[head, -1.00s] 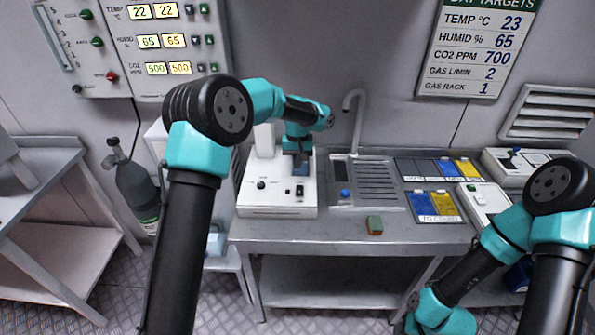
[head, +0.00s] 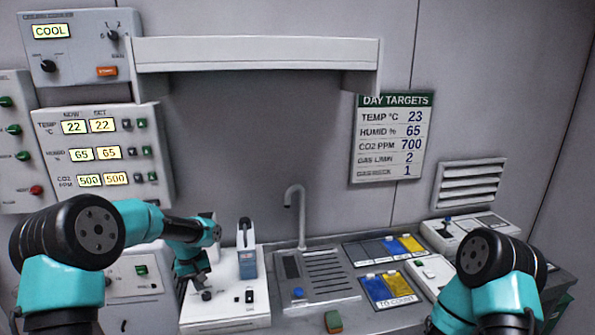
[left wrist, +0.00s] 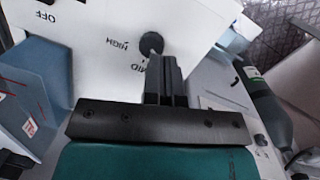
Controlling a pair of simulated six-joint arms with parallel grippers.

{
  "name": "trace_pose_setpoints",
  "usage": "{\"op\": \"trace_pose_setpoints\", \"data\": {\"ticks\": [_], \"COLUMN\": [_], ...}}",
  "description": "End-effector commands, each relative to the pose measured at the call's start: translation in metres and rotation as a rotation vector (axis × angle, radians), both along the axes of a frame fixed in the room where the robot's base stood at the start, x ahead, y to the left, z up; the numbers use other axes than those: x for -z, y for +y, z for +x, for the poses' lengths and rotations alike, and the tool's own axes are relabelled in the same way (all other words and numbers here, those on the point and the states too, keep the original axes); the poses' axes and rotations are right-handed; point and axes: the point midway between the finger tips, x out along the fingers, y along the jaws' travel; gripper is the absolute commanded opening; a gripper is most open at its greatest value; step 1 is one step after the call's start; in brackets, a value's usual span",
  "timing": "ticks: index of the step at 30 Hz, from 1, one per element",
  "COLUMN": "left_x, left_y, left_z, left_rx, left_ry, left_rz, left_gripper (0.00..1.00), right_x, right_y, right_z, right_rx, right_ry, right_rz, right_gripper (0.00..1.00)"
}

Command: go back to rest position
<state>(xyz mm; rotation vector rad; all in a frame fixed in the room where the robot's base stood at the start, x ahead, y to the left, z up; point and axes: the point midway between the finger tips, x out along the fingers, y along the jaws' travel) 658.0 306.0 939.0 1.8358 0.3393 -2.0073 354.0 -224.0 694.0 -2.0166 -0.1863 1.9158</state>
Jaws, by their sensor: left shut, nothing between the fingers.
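My left gripper (head: 204,284) hangs over the left side of a white bench device (head: 222,316), by its black knob (head: 207,296). In the left wrist view its fingers (left wrist: 162,68) are together with nothing between them. Their tips show just below the knob (left wrist: 151,43), which has HIGH and MID printed beside it; I cannot tell whether they touch it. My right arm comes in at the lower right of the head view, but its gripper is out of the frame.
A shelf (head: 255,55) juts from the wall above.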

Motion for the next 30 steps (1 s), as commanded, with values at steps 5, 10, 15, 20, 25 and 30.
{"op": "trace_pose_setpoints", "data": {"ticks": [5, 10, 15, 20, 25, 30], "left_x": [0.039, 0.066, 0.088, 0.118, 0.149, 0.176], "left_y": [0.063, 0.1, 0.125, 0.118, 0.096, 0.069], "left_z": [-0.052, -0.096, -0.139, -0.172, -0.2, -0.228], "left_rx": [-0.145, -0.254, -0.35, -0.364, -0.327, -0.27], "left_ry": [-0.004, -0.02, -0.033, -0.053, -0.079, -0.105], "left_rz": [-0.064, -0.103, -0.128, -0.151, -0.169, -0.18], "left_gripper": [0.0, 0.0, 0.0, 0.0, 0.0, 0.0], "right_x": [0.0, 0.0, 0.0, 0.0, 0.0, 0.0], "right_y": [0.0, 0.0, 0.0, 0.0, 0.0, 0.0], "right_z": [0.0, 0.0, 0.0, 0.0, 0.0, 0.0], "right_rx": [0.0, 0.0, 0.0, 0.0, 0.0, 0.0], "right_ry": [0.0, 0.0, 0.0, 0.0, 0.0, 0.0], "right_rz": [0.0, 0.0, 0.0, 0.0, 0.0, 0.0], "right_gripper": [0.43, 0.43, 0.43, 0.43, 0.43, 0.43]}}
